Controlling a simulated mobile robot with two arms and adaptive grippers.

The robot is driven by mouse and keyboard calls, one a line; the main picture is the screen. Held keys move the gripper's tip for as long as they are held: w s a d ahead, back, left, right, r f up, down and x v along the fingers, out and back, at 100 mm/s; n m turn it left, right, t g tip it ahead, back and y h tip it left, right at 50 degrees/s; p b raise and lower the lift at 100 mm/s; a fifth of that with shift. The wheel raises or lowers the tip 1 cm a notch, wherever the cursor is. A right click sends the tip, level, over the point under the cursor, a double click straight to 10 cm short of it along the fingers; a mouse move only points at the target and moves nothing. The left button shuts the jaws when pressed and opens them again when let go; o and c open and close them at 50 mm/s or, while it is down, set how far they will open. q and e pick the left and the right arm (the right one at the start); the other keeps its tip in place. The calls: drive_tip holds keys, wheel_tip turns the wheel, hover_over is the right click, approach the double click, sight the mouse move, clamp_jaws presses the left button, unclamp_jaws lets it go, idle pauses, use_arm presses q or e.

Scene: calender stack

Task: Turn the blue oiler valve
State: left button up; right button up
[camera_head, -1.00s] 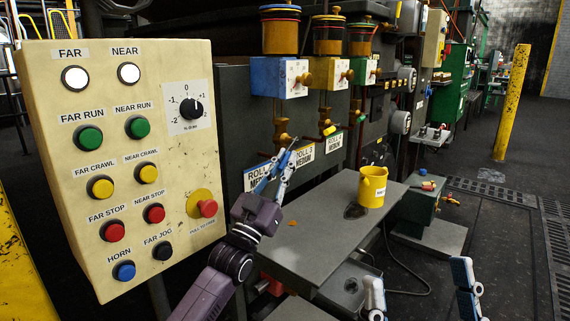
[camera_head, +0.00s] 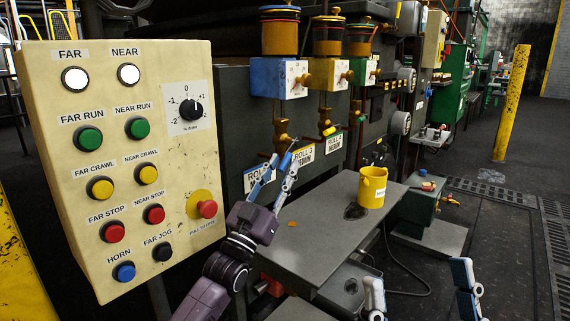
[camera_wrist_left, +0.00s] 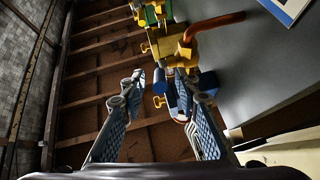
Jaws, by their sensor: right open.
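The blue oiler (camera_head: 279,77) is a blue box with a brass knob and a jar of amber liquid above it. A brass valve (camera_head: 281,141) hangs on the pipe below it. My left gripper (camera_head: 281,152) is open just below this valve, its two fingers apart. In the left wrist view a blue valve part (camera_wrist_left: 207,83) shows at the fingertips of my left gripper (camera_wrist_left: 160,84), partly hidden behind the right-hand finger. I cannot tell whether they touch. My right gripper (camera_head: 418,276) is open and empty at the lower right.
A cream control panel (camera_head: 120,180) stands close on the left. Yellow (camera_head: 326,75) and green (camera_head: 361,72) oilers stand right of the blue one. A grey table (camera_head: 325,235) carries a yellow cup (camera_head: 372,187).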

use_arm(q)
drive_tip(key=v, duration=1)
drive_tip(key=shift+f, duration=0.1)
